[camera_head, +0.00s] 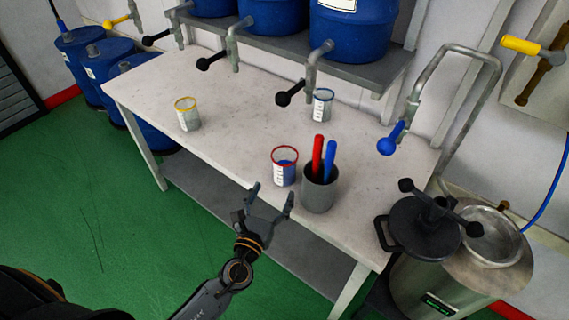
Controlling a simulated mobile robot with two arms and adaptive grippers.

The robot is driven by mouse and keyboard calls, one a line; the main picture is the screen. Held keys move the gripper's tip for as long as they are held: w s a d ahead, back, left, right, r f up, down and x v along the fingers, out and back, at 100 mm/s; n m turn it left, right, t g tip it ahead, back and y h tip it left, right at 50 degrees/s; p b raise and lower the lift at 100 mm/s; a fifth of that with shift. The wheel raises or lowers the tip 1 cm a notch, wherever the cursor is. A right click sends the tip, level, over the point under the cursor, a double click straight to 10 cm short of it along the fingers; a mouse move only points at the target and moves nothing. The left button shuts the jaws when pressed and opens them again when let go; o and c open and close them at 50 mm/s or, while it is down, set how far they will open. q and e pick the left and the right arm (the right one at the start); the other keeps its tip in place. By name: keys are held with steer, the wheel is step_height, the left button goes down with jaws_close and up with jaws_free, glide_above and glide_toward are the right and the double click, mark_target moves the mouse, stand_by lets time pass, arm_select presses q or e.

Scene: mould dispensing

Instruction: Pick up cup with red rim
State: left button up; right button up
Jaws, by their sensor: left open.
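The cup with the red rim (285,168) stands upright near the front edge of the white table, right of its middle. It is clear with markings and has blue content inside. My left gripper (272,193) is open and empty, in front of the table's front edge, just below and left of the cup in the picture. Its two fingers point toward the cup, and I see no contact. My right gripper is not in view.
A grey holder (319,190) with a red and a blue handle stands close right of the cup. A yellow-rimmed cup (188,115) and a blue-rimmed cup (322,104) stand farther back. Blue barrels (352,35) with taps sit above. A steel vessel (470,268) is at right.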

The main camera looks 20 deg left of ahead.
mark_target(281, 176)
arm_select(q)
steer(key=w, duration=0.4)
steer(key=shift+w+d, duration=0.1)
steer(key=shift+w, duration=0.55)
steer(key=w, duration=0.4)
steer(key=shift+w+p, duration=0.35)
steer(key=shift+p, duration=0.05)
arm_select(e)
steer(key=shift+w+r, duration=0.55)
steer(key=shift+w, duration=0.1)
arm_select(q)
steer(key=shift+s, duration=0.1)
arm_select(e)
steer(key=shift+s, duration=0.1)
arm_select(q)
steer(key=c, duration=1.1)
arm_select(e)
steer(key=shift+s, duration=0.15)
